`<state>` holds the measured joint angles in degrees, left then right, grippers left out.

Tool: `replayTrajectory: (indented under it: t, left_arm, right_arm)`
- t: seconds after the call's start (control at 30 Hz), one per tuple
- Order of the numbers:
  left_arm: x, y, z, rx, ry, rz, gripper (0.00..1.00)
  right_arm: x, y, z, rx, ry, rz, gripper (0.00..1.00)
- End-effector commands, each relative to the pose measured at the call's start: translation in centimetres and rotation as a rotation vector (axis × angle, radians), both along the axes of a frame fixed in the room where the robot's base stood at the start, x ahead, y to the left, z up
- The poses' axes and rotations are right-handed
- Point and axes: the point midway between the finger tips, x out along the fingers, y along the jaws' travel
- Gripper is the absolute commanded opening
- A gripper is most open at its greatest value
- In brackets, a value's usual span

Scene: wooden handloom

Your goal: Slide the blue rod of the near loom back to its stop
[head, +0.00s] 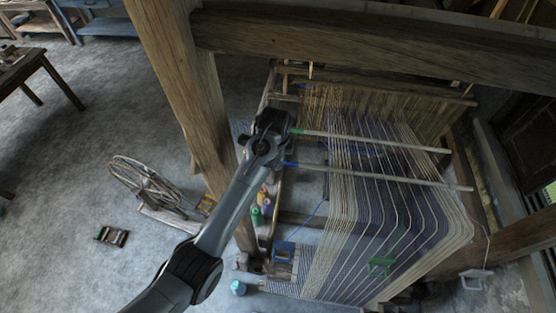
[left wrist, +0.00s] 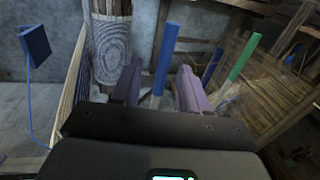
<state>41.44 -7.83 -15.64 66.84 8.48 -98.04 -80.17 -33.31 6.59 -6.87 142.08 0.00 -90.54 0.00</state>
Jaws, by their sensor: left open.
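The near loom's blue-ended rod (head: 400,179) lies across the warp threads in the head view, its blue tip (head: 290,164) at the left side. A green-ended rod (head: 380,142) lies behind it, roughly parallel. My left gripper (head: 280,126) is at the loom's left side, close to these rod ends. In the left wrist view its jaws (left wrist: 159,72) are open, with an upright blue bar (left wrist: 166,58) showing between them; I cannot tell whether they touch it. A second blue piece (left wrist: 212,65) and a green end (left wrist: 241,58) stand to the right. My right gripper is out of view.
A thick wooden post (head: 185,90) and top beam (head: 380,38) frame the loom. A spinning wheel (head: 145,182) stands on the floor at left. A blue block (left wrist: 35,45) with a cord is left in the wrist view. Open floor (head: 70,200) lies left.

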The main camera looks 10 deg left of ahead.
Motion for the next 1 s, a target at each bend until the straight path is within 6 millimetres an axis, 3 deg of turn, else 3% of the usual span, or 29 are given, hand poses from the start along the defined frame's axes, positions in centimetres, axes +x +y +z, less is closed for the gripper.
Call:
replayTrajectory:
  t: [0.3, 0.5, 1.0]
  left_arm:
    - [-1.0, 0.0, 5.2, -0.001, -0.004, -0.001, 0.44]
    - [-1.4, 0.0, 7.2, -0.001, -0.002, 0.0, 0.44]
    - [-1.5, 0.0, 7.8, 0.0, 0.0, 0.0, 0.44]
  right_arm:
    - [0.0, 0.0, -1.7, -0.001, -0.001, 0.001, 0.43]
    - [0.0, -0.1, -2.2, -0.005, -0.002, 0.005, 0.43]
    - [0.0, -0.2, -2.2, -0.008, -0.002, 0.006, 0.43]
